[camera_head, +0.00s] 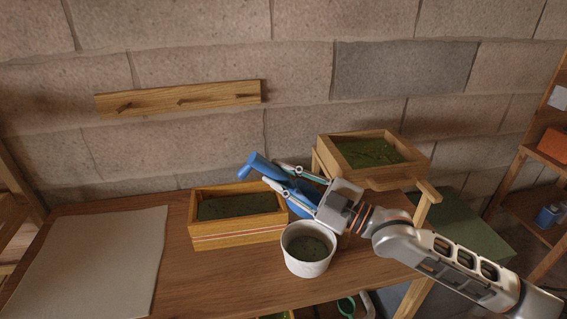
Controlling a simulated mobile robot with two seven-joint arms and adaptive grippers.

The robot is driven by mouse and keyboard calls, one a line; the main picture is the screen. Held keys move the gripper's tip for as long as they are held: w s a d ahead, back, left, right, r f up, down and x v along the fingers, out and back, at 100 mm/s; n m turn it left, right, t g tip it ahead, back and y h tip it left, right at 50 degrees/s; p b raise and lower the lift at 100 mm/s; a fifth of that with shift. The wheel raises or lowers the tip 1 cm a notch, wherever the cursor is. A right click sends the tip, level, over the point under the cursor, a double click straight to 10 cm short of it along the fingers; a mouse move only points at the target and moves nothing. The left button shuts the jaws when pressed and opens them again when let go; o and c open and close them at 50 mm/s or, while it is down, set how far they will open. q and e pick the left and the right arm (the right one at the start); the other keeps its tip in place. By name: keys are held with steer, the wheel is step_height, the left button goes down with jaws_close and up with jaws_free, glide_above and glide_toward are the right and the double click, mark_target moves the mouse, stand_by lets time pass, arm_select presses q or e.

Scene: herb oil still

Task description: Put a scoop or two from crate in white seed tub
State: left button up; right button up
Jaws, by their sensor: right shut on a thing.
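My right gripper (277,176) comes in from the right and is shut on a blue scoop (257,164). The scoop's handle end points up and left, and its lower part is partly hidden by the gripper. The white seed tub (309,268) stands on the table below the gripper, with dark green matter inside. A wooden crate (240,233) with pale stripes stands left of the tub and holds dark green matter. A second wooden crate (392,176) with green contents sits higher, behind the gripper. I cannot tell what the scoop holds. My left gripper is out of view.
A pale sheet (92,262) lies on the left of the wooden table (204,283). The raised crate rests on a wooden stand (424,213). A peg rail (180,98) is on the block wall. Shelves (541,180) stand at far right.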

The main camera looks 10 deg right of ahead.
mark_target(270, 164)
steer(key=shift+r+p, duration=0.35)
steer(key=shift+p, duration=0.2)
steer(key=shift+a+r+n+g+h+p, duration=0.25)
steer(key=shift+n+g+h+p, duration=0.15)
steer(key=shift+n+h, duration=0.1)
steer(key=shift+a+r+n+g+h, duration=0.1)
steer(key=shift+a+n+g+h, duration=0.2)
steer(key=shift+n+h, duration=0.25)
steer(key=shift+a+r+n+g+h, duration=0.2)
steer(key=shift+r+n+g+h, duration=0.15)
steer(key=shift+n+g, duration=0.1)
steer(key=shift+a+r+n+g+h, duration=0.4)
steer(key=shift+n+h, duration=0.2)
steer(key=shift+h, duration=0.3)
steer(key=shift+a+r+n+h, duration=0.15)
steer(key=shift+n+h, duration=0.15)
steer(key=shift+h, duration=0.2)
steer(key=shift+w+a, duration=0.15)
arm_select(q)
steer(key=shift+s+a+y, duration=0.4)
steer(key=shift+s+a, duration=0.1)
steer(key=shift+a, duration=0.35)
arm_select(e)
steer(key=w+a+r, duration=0.4)
steer(key=w+a, duration=0.7)
steer(key=a, duration=0.1)
steer(key=shift+w, duration=0.15)
